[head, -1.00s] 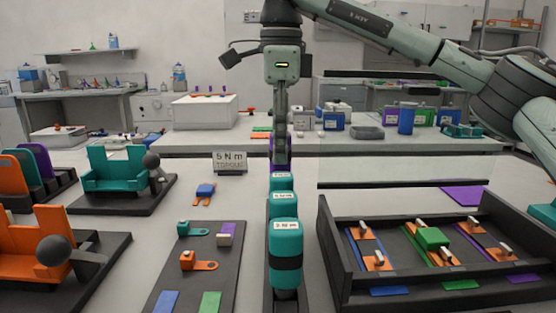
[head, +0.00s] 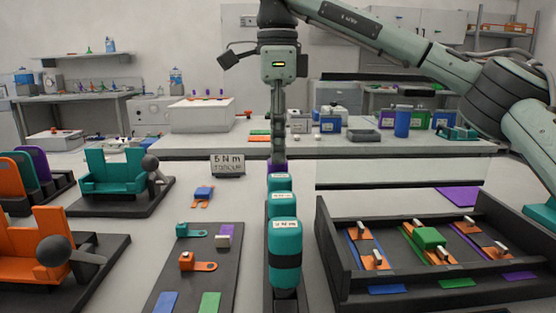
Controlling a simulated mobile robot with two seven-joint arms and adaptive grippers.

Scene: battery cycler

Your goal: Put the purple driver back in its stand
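The purple driver (head: 277,168) shows only as a small patch directly below my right gripper, behind the row of teal drivers. The dark stand (head: 286,300) runs away from me in the middle of the table, with labelled teal drivers (head: 285,252) upright in it. The purple driver is in line with the far end of this row; its lower part is hidden, so I cannot tell how deep it sits. My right gripper (head: 278,155) points straight down over it, seen edge-on, so its finger opening is unclear. My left gripper is not in view.
A "5 Nm torque" sign (head: 227,165) stands left of the row. A dark tray (head: 335,262) with coloured parts lies at right. A dark board (head: 195,265) with small pieces and orange and teal fixtures (head: 125,172) stand at left.

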